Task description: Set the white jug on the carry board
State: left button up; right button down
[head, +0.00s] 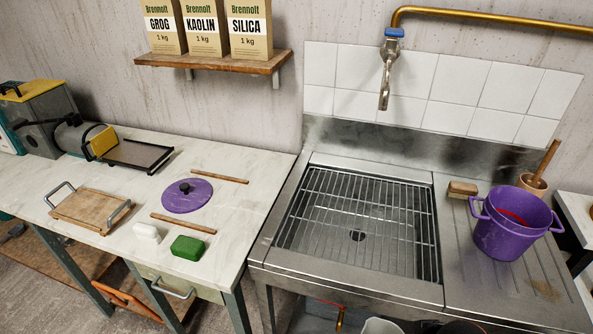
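The carry board (90,208) is a wooden board with a metal handle at each end. It lies on the left worktop near its front edge, and its top is bare. I cannot make out a white jug for certain. A pale rounded rim (382,326) shows at the bottom edge, below the sink, but it is cut off and I cannot tell what it is. Neither of my grippers is in view.
Beside the board lie a white block (147,232), a green block (187,246), a purple lid (187,195) and two wooden sticks. A sink with a wire rack (357,220) stands right of the worktop. A purple pot (512,225) stands on the drainboard.

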aim_at(96, 208)
jog(key=j, duration=0.75)
jog(key=i+j, duration=0.1)
jog(key=j, duration=0.7)
jog(key=i+j, duration=0.1)
jog(key=j, duration=1.45)
jog(key=i+j, duration=0.1)
jog(key=j, duration=0.65)
jog(key=u, duration=0.05)
